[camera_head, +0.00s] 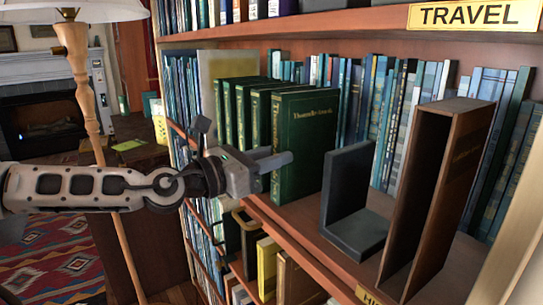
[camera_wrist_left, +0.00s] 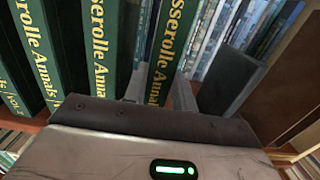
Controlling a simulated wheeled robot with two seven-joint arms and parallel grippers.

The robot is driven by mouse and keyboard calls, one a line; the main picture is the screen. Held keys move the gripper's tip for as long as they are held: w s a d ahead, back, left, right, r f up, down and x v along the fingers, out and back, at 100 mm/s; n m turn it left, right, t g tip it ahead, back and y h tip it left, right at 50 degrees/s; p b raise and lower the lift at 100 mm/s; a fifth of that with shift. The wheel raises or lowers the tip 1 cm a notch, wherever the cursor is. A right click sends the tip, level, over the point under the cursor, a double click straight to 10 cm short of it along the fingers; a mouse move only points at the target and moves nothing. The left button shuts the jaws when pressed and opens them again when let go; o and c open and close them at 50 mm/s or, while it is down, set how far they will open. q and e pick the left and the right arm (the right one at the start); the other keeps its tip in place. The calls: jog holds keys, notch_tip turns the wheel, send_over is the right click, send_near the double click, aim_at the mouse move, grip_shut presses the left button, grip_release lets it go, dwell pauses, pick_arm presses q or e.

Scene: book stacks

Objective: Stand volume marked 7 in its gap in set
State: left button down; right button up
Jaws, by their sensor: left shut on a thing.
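Several dark green volumes with gold lettering (camera_head: 245,110) stand upright in a row on the shelf; they also show in the left wrist view (camera_wrist_left: 97,40). My left gripper (camera_head: 268,162) is at the front of the rightmost green volume (camera_head: 305,135). In the left wrist view its fingers (camera_wrist_left: 160,92) lie either side of that volume's spine (camera_wrist_left: 170,50), shut on it. The volume is upright at the right end of the row, with a space between its spine and the one to its left. My right gripper is not in view.
A black bookend (camera_head: 350,200) stands to the right of the row, with bare shelf between. A tall open brown slipcase (camera_head: 440,190) stands farther right. Blue and grey books (camera_head: 395,110) line the back. The shelf above carries a TRAVEL sign (camera_head: 475,15). A floor lamp (camera_head: 85,80) stands left.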

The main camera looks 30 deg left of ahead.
pick_arm(q)
jog(key=c, duration=1.4)
grip_release()
jog(key=shift+f, duration=0.1)
jog(key=shift+c, duration=0.2)
jog(key=o, duration=0.3)
jog(key=shift+r, duration=0.2)
jog(key=shift+s, duration=0.15)
